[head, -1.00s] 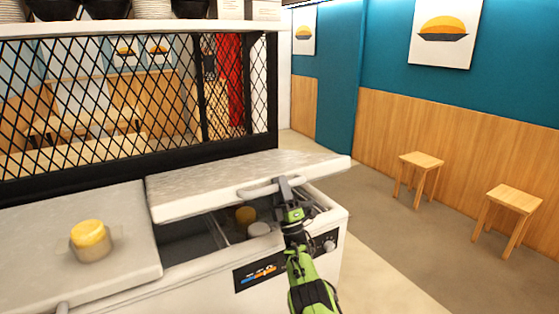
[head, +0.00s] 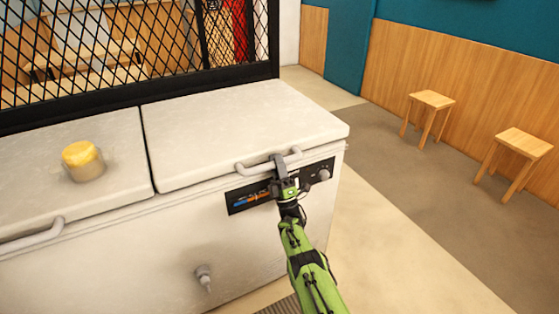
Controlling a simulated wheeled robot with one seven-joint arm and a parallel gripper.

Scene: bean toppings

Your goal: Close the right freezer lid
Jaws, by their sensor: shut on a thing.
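The right freezer lid (head: 235,130) is a pale grey panel lying flat on the white freezer (head: 150,250), level with the left lid (head: 115,140). No gap into the freezer shows along its front edge. The lid's handle (head: 252,167) is a light bar at its front edge. My gripper (head: 279,162) is at the right part of this handle and shut on it. The fingertips are partly hidden by the gripper body.
A jar with a yellow top (head: 83,160) stands on the left lid. A black mesh screen (head: 140,60) rises behind the lids. Two wooden stools (head: 432,100) stand by the right wall. The floor right of the freezer is clear.

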